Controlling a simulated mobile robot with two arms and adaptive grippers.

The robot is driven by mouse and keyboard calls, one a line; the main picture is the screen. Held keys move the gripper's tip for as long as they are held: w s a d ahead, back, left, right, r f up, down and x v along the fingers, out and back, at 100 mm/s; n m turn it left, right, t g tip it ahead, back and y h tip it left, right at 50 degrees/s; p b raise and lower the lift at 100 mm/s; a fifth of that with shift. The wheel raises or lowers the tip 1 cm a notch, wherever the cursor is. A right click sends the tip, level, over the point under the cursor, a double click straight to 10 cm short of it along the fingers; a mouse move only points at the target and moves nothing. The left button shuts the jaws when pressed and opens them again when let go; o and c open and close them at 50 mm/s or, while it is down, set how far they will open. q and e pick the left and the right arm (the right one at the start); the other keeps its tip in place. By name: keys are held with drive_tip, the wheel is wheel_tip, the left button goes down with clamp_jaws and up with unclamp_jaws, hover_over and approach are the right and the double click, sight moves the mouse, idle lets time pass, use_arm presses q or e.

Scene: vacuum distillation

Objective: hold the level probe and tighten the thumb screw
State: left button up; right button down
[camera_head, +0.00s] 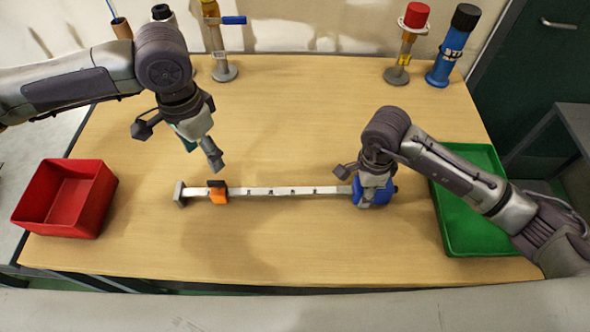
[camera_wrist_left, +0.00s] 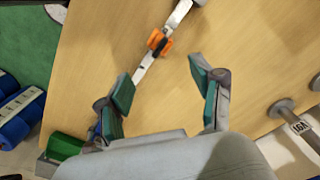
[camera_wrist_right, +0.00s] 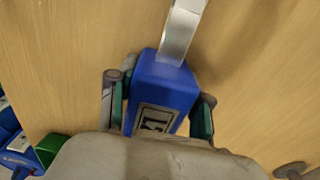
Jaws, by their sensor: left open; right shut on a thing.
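The level probe lies across the middle of the table as a long pale marked bar (camera_head: 275,191). It has a blue block (camera_wrist_right: 165,88) at its right end and a grey end plate (camera_head: 180,194) at its left. An orange slider with a dark top (camera_head: 217,193) sits on the bar near the left end; it also shows in the left wrist view (camera_wrist_left: 158,43). I cannot make out the thumb screw for certain. My right gripper (camera_head: 374,190) is shut on the blue block. My left gripper (camera_head: 205,160) is open and empty, above and behind the orange slider, apart from it.
A red bin (camera_head: 67,198) stands at the left edge and a green tray (camera_head: 468,215) at the right. A stand with a blue handle (camera_head: 222,50), a red-capped stand (camera_head: 406,45) and a blue bottle (camera_head: 452,50) stand at the back. The table's front is clear.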

sight(215, 181)
use_arm(q)
wheel_tip(215, 181, down, 10)
drive_tip(key=n, duration=0.8)
drive_tip(key=shift+r, duration=0.1)
idle(0.3)
drive_tip(key=c, duration=1.2)
drive_tip(key=shift+o, duration=0.2)
